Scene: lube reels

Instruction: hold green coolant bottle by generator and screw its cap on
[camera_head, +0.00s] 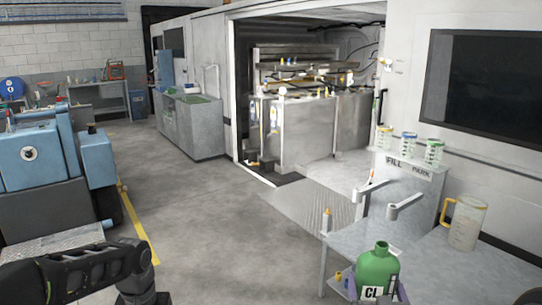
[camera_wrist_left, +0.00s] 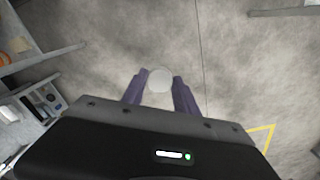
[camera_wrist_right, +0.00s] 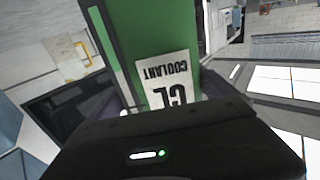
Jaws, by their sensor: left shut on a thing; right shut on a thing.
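The green coolant bottle (camera_head: 376,270) is upright at the bottom right of the head view, with its neck open at the top. My right gripper (camera_head: 373,290) is shut around its body. The bottle's label reading "COOLANT" fills the middle of the right wrist view (camera_wrist_right: 165,75); the right fingers are mostly hidden there. My left gripper (camera_wrist_left: 160,88) is shut on a pale round cap (camera_wrist_left: 159,78), held between its purple fingertips. The left gripper's fingers are not visible in the head view, and the cap is apart from the bottle.
A grey bench (camera_head: 450,265) stands at right with a clear jug (camera_head: 464,225). Several measuring cups, one green-rimmed (camera_head: 433,152), stand on a "FILL PARK" shelf (camera_head: 408,166). An open bay holds metal machinery (camera_head: 305,130). A blue machine (camera_head: 40,155) is at left. The middle floor is clear.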

